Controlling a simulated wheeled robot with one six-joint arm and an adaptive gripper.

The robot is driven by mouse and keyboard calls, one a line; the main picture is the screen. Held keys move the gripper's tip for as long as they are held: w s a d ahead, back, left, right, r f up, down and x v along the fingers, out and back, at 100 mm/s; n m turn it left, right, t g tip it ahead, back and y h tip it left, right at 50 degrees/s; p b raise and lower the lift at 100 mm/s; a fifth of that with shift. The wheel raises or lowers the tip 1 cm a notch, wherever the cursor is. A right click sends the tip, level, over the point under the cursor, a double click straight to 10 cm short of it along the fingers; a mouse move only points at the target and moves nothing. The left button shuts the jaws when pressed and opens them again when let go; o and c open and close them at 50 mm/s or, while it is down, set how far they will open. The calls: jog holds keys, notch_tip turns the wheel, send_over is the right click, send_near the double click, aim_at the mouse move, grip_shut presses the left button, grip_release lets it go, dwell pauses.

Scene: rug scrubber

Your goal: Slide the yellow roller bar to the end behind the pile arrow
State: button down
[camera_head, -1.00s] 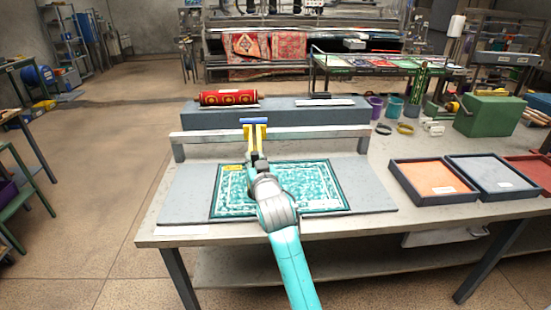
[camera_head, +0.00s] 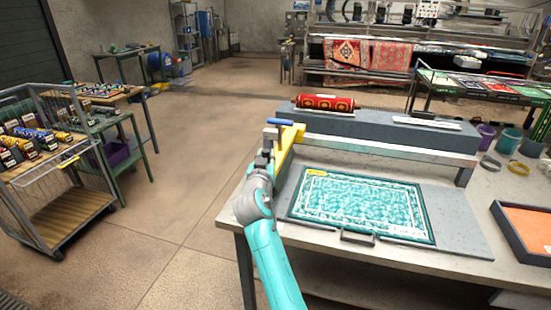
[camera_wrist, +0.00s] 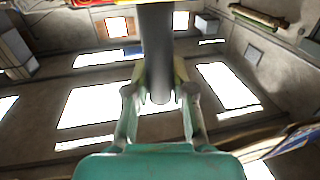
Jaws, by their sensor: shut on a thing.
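The yellow roller bar (camera_head: 289,143), with a blue piece on top, is at the left end of the pale rail (camera_head: 385,152) that crosses the bench behind the rug. My gripper (camera_head: 266,158) is at this yellow part and shut on it. In the wrist view my gripper (camera_wrist: 160,97) has its fingers on both sides of a grey cylinder, with a little yellow beyond. The teal patterned rug (camera_head: 362,207) lies flat on a grey board. A small yellow mark (camera_head: 316,172), perhaps the pile arrow, is at its far left corner; its direction is too small to read.
A red rolled rug (camera_head: 326,102) lies on the grey block behind the rail. A tray with an orange panel (camera_head: 530,228) is at the right. A wire cart (camera_head: 55,170) stands on the floor at left. Open floor lies left of the bench.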

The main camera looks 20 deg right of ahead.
jog(key=shift+w+a, duration=0.1)
jog(key=shift+a, duration=0.15)
jog(key=c, duration=1)
grip_release()
jog(key=shift+w+a, duration=0.1)
jog(key=shift+o, duration=0.2)
jog(key=v, duration=1.2)
